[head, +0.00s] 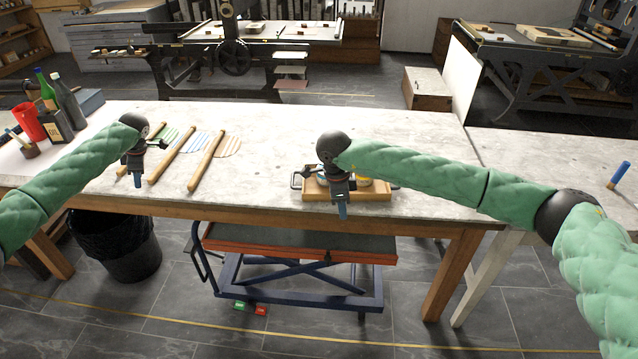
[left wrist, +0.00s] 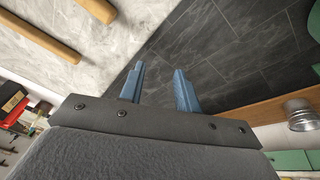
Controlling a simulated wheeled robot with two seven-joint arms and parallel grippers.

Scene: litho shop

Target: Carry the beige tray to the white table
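The beige tray (head: 378,195) sits on the wooden-legged worktable near its front edge in the head view, with a dark handle at its left end. It holds small items, one with a yellow top; my right arm partly hides them. My right gripper (head: 342,210) is in front of the tray's left half, pointing down; its fingers overlap, so I cannot tell their gap. My left gripper (head: 137,178) is well left of the tray, near the wooden rods. Its blue fingers are apart and empty in the left wrist view (left wrist: 158,88). The white table (head: 555,150) adjoins on the right.
Wooden rods (head: 172,160) lie on the worktable (head: 260,125); bottles (head: 68,103) and a red cup (head: 28,122) stand at far left. A blue cylinder (head: 619,174) stands on the white table, otherwise mostly clear. A cart (head: 300,245) and black bin (head: 120,250) are below.

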